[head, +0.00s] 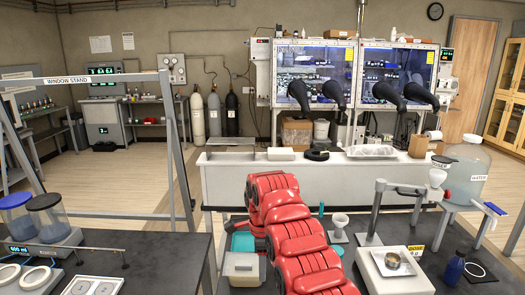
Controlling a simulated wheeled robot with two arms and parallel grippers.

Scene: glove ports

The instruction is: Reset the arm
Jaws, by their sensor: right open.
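My red, segmented right arm (308,255) rises from the bottom edge in the head view. It folds over the dark front bench and reaches up to the front edge of the white counter (225,180). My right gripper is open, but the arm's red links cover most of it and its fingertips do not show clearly. I see nothing held in it. My left arm and gripper are not in view.
A beige box (241,267) sits close left of the arm. A white funnel (340,224) and a scale (395,262) with a metal dish stand to its right. A metal frame (178,140) labelled WINDOW STAND is at left. Glove boxes (312,68) stand behind.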

